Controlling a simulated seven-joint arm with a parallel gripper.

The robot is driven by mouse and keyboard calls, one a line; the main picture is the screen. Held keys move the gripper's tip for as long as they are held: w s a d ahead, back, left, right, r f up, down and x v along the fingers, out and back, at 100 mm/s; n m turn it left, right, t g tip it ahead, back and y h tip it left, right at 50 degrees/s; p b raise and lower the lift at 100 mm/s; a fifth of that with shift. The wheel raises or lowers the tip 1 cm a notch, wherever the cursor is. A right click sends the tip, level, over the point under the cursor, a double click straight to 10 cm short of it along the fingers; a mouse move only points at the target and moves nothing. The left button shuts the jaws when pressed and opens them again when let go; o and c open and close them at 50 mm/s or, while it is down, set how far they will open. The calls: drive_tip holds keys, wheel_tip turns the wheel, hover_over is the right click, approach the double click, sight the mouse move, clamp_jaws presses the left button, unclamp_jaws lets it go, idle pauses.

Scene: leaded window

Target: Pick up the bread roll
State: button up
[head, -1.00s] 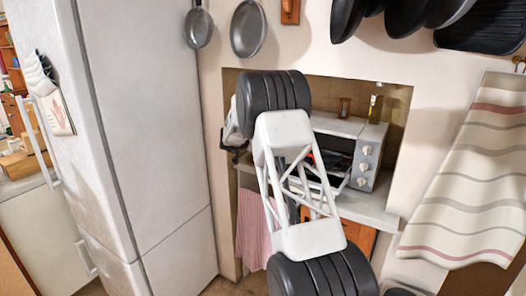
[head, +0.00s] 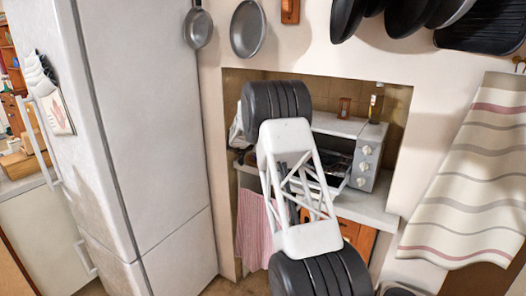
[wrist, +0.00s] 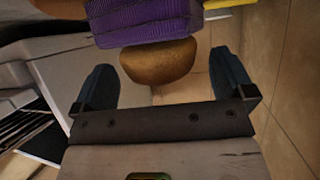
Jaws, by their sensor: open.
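The bread roll (wrist: 158,64) is a rounded brown lump in the upper middle of the wrist view. My gripper (wrist: 163,76) is open, with one dark finger to the left of the roll and one to the right. The roll lies between or just beyond the fingertips, with a gap on both sides. I cannot tell its exact depth relative to the tips. In the head view my arm hides the gripper and the roll.
A purple ribbed object (wrist: 145,22) is right against the roll's far side. A yellow object (wrist: 228,3) is beyond it. In the head view, a toaster oven (head: 364,160) stands on the niche counter (head: 372,208). A fridge (head: 150,120) is to the left. Pans hang above.

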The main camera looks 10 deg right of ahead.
drive_tip(key=shift+w+d+f, duration=0.25)
drive_tip(key=shift+d, duration=0.2)
idle(0.3)
drive_tip(key=c, duration=0.9)
drive_tip(key=shift+r, duration=5)
